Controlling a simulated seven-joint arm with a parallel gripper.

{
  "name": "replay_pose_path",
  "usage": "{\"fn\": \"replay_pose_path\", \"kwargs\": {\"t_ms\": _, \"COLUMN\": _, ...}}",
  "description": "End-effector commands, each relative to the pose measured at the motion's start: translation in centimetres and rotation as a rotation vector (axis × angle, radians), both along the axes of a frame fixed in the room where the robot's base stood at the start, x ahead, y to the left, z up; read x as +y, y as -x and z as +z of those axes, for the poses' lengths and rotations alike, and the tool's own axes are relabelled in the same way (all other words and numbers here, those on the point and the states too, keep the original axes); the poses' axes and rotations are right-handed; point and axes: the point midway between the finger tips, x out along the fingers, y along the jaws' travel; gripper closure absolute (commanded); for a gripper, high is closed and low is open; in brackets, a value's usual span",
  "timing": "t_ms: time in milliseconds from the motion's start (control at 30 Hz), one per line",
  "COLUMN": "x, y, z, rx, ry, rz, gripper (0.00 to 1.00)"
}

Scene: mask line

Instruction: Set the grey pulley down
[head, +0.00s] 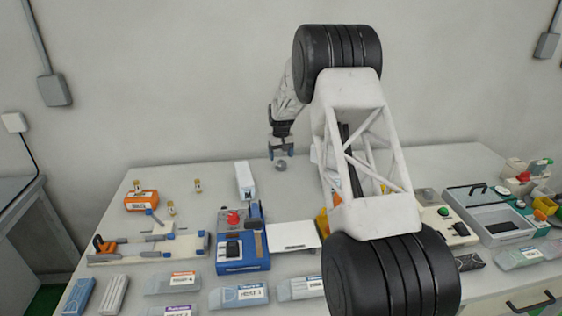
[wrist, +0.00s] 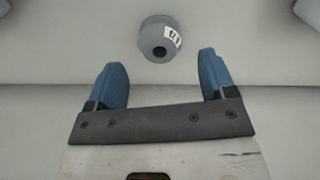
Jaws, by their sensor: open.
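The grey pulley (head: 281,165) stands on the white table near its back edge, below my gripper in the head view. In the wrist view the grey pulley (wrist: 160,40) is a small round grey part with a dark centre hole and a white label. My gripper (head: 282,152) is open, with its two blue fingertips (wrist: 164,78) spread apart. The pulley lies beyond the fingertips and roughly midway between them in the wrist view, with nothing held. I cannot tell the exact gap between fingers and pulley.
A white box (head: 245,181) stands left of the pulley. A grey clear-lidded case (head: 490,215) is at right. Bare table surrounds the pulley.

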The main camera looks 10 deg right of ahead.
Motion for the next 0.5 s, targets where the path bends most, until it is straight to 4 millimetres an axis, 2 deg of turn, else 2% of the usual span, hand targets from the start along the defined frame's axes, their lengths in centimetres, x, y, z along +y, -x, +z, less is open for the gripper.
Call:
{"fn": "replay_pose_path", "kwargs": {"t_ms": 200, "x": 0.0, "y": 0.0, "z": 3.8, "rx": -0.002, "ry": 0.0, "rz": 0.0, "gripper": 0.23}}
{"fn": "replay_pose_path", "kwargs": {"t_ms": 500, "x": 0.0, "y": 0.0, "z": 7.2, "rx": 0.0, "ry": 0.0, "rz": 0.0, "gripper": 0.23}}
